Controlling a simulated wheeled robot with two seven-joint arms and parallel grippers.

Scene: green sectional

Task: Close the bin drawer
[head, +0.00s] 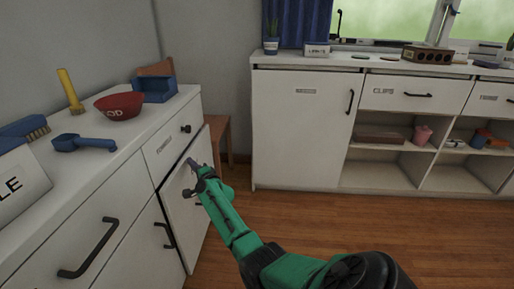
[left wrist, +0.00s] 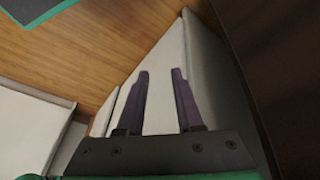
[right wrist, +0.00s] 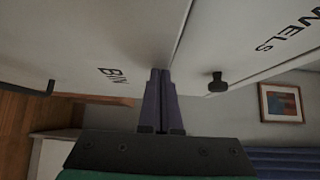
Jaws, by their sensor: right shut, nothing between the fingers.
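The bin drawer (head: 182,217) is a white front panel in the left counter, below the towels drawer (head: 166,147). It stands out from the cabinet face, with a dark gap along its top edge. Its BIN lettering shows upside down in the right wrist view (right wrist: 112,76). My right gripper (head: 196,168) is shut and empty, with its fingertips at the upper part of the bin front. Whether they touch it I cannot tell. My left gripper (left wrist: 161,76) is open and empty in the left wrist view, in front of a pale panel. The head view does not show it.
A white cabinet (head: 300,130) with open shelves stands along the back wall. The wooden floor (head: 270,215) between them is clear.

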